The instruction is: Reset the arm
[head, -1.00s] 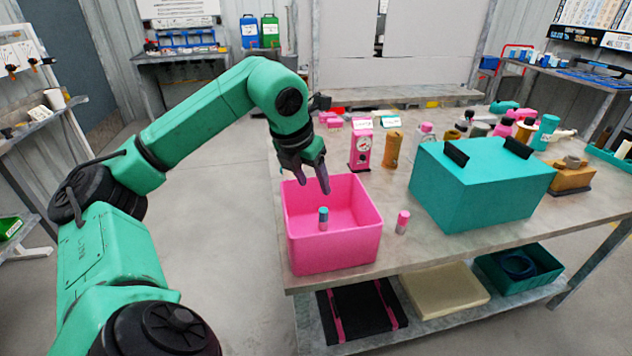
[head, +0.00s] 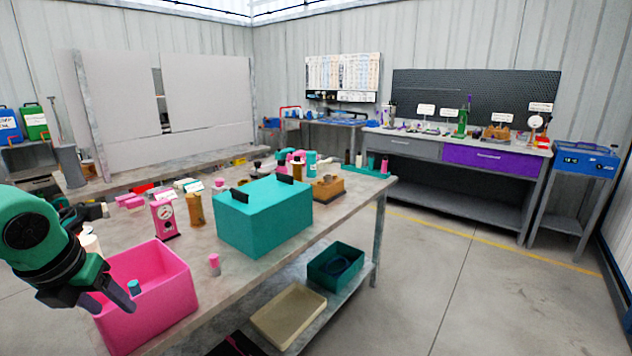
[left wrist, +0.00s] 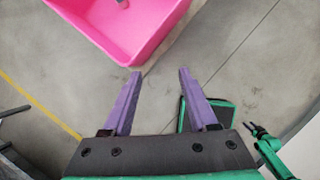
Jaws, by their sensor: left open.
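My left arm comes in at the left edge of the head view, with its gripper (head: 88,296) near the left wall of the pink bin (head: 160,312). In the left wrist view the purple fingers of my left gripper (left wrist: 160,74) are spread apart with nothing between them. The near rim of the pink bin (left wrist: 134,62) lies beyond the fingertips there. A small blue-capped bottle (head: 134,287) stands inside the bin.
A pink gauge (head: 164,220) and several small parts stand behind. The lower shelf holds a cream tray (head: 288,316). The floor at right is clear.

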